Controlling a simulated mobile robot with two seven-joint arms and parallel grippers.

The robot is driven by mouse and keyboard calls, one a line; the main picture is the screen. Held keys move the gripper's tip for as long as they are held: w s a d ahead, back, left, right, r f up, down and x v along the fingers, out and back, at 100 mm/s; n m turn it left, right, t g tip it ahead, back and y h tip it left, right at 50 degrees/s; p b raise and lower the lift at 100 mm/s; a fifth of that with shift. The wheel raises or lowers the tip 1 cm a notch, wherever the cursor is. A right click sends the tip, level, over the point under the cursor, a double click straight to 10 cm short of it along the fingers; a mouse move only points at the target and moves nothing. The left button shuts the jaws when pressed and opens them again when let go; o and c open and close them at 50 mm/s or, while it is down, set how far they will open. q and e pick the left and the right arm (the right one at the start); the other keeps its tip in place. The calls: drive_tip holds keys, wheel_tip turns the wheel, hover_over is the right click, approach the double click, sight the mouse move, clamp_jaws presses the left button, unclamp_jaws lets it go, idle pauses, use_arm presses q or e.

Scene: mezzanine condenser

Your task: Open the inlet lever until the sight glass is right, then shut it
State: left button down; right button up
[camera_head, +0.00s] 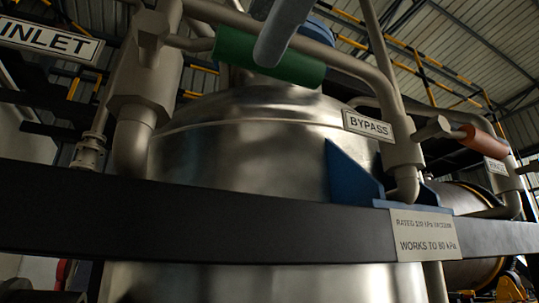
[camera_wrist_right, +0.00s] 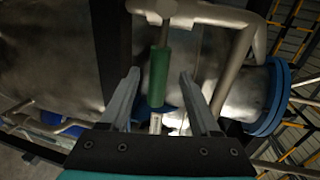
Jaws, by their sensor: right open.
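The inlet lever has a green grip (camera_head: 270,58) on a rod running right from the valve body beside the INLET sign (camera_head: 50,41). One grey finger of my right gripper (camera_head: 283,35) crosses in front of the grip in the head view. In the right wrist view, my right gripper (camera_wrist_right: 159,76) is open, and the green grip (camera_wrist_right: 158,78) shows between its two fingers with a gap on each side. I cannot tell whether either finger touches it. I cannot make out the sight glass in either view. My left gripper is not in view.
A BYPASS sign (camera_head: 368,124) and an orange-gripped lever (camera_head: 483,142) are at the right. A large metal vessel (camera_head: 250,130) stands behind a dark horizontal beam (camera_head: 230,220). A plate (camera_head: 424,235) on the beam reads "WORKS TO 80 kPa". Pipes crowd the space around the green grip.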

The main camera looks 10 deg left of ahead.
drive_tip(key=v, duration=0.8)
idle(0.4)
